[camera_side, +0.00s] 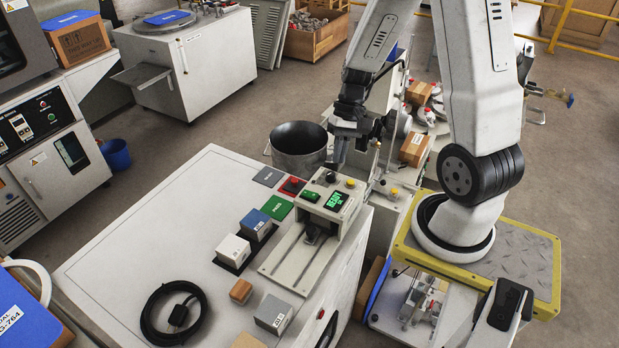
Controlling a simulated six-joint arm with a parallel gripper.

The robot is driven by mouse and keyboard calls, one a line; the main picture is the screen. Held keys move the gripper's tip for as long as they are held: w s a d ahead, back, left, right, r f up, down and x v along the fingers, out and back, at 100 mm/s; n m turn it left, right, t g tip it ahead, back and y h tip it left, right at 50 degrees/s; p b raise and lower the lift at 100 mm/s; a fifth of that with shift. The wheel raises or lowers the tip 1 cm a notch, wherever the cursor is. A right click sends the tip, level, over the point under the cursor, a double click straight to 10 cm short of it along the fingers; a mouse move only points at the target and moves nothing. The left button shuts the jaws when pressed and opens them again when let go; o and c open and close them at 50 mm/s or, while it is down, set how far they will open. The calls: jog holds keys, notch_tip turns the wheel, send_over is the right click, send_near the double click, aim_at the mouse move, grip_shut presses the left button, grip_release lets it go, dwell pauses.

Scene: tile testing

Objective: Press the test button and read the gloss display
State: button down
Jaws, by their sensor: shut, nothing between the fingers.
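The gloss tester (322,214) is a beige unit near the right edge of the white worktop. Its small display (336,201) is lit with green characters, too small to read surely. A green button (311,196) sits left of the display on the tilted top. A dark knob and a yellow knob (351,183) stand along the back edge. My gripper (335,166) points down just above that back edge, shut and empty. Its fingertips are near the dark knob; I cannot tell whether they touch it. The display and green button are not covered.
The white worktop (150,240) holds a green pad (279,208), red pad (292,186), grey pad (268,176), blue block (255,220), white block (234,247), wooden cube (240,291) and coiled black cable (172,312). A metal pot (299,158) stands behind. The worktop's left part is clear.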

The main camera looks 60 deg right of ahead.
aim_at(352, 180)
jog(key=s+d+m+t+y, duration=0.1)
jog(key=d+m+t+y, duration=0.2)
jog(key=d, duration=0.4)
jog(key=shift+f+m+y, duration=0.4)
jog(key=shift+m, duration=0.2)
jog(key=shift+s+f, duration=0.1)
jog(key=shift+f, duration=0.05)
jog(key=shift+f, duration=4.25)
jog(key=shift+f, duration=0.9)
jog(key=shift+r, duration=0.9)
jog(key=shift+r, duration=0.15)
